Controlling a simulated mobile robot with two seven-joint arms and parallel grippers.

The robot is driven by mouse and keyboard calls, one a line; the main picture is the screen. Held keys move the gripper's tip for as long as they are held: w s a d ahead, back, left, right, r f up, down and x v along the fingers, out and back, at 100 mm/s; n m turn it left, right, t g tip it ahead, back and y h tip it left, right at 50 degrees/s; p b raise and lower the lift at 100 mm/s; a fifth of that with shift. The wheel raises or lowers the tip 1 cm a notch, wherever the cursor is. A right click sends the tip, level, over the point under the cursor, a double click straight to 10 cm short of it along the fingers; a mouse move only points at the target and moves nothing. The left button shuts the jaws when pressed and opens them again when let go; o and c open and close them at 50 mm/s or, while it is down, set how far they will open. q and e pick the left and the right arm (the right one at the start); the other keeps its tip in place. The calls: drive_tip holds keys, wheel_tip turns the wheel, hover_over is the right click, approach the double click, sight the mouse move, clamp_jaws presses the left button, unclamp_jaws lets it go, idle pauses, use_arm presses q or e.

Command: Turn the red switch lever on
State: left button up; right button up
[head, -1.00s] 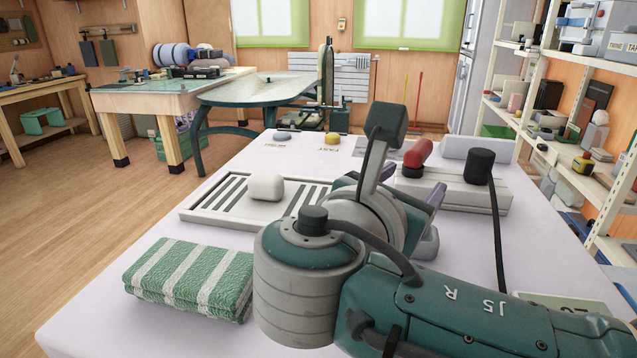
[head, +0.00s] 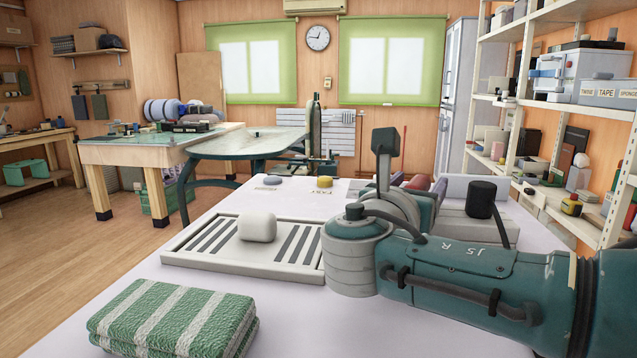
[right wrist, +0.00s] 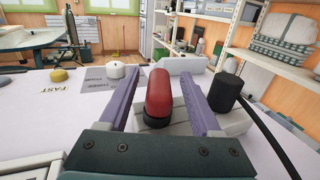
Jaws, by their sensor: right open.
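The red switch lever (right wrist: 158,92) stands on a dark pivot, in the middle of the right wrist view. In the head view only a bit of the lever (head: 419,181) shows behind my wrist. Its light grey housing (head: 462,230) lies on the white table. My right gripper (right wrist: 162,74) is open, with one purple finger on each side of the lever. I cannot tell whether either finger touches it. In the head view the right gripper (head: 437,190) is partly hidden by its own wrist. My left gripper is not in view.
A black cylinder (head: 481,198) with a cable rises right of the lever. A slotted tray (head: 190,258) with a white block (head: 257,226) and a folded green striped cloth (head: 172,320) lie left of my arm. Yellow (head: 324,182) and grey buttons sit further back.

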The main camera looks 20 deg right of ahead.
drive_tip(key=shift+c, duration=0.3)
clamp_jaws()
idle(0.3)
